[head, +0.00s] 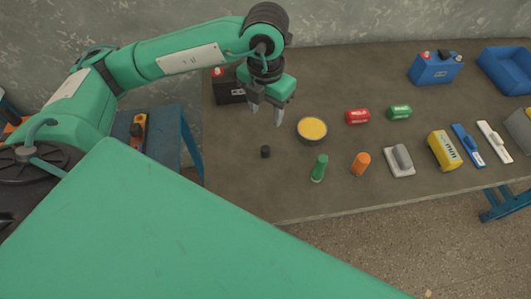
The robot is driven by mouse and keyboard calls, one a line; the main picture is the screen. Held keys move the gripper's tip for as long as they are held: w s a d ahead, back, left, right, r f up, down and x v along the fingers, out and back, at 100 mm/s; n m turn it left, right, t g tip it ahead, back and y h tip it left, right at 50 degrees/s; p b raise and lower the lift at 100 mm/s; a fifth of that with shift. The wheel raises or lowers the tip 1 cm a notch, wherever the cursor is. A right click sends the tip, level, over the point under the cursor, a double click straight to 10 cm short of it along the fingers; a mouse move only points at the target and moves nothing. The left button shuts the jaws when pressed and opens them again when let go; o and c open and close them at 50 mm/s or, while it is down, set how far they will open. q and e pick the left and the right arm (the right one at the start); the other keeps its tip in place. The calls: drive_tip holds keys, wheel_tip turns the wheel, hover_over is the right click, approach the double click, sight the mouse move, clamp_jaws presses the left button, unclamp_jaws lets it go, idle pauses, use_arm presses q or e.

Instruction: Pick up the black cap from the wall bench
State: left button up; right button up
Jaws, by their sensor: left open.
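The black cap (265,152) is a small dark cylinder standing on the left part of the wall bench (235,190). My left gripper (265,116) hangs above the bench, pointing down, with its two grey fingers apart and nothing between them. In the picture it is just above the cap and apart from it. My right gripper does not show.
A tin of yellow paste (312,129) stands right of the cap, with a green bottle (319,168) and an orange cylinder (361,163) nearer the front. A black battery (229,88) stands behind my left gripper. The bench around the cap is clear.

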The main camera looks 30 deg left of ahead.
use_arm(q)
hover_over(266, 148)
wheel_tip(266, 148, down, 8)
drive_tip(key=shift+w+a+p, duration=0.15)
drive_tip(key=shift+p, duration=0.2)
drive_tip(key=shift+f, duration=0.6)
drive_tip(key=f, duration=0.2)
drive_tip(key=f+p, duration=0.1)
drive_tip(key=shift+s+f, duration=0.25)
drive_tip(key=shift+f, duration=0.4)
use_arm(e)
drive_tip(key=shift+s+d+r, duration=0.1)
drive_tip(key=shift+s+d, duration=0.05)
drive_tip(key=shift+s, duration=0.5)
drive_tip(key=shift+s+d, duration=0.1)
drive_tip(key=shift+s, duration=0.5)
use_arm(q)
drive_tip(key=shift+c, duration=0.5)
drive_tip(key=c, duration=0.9)
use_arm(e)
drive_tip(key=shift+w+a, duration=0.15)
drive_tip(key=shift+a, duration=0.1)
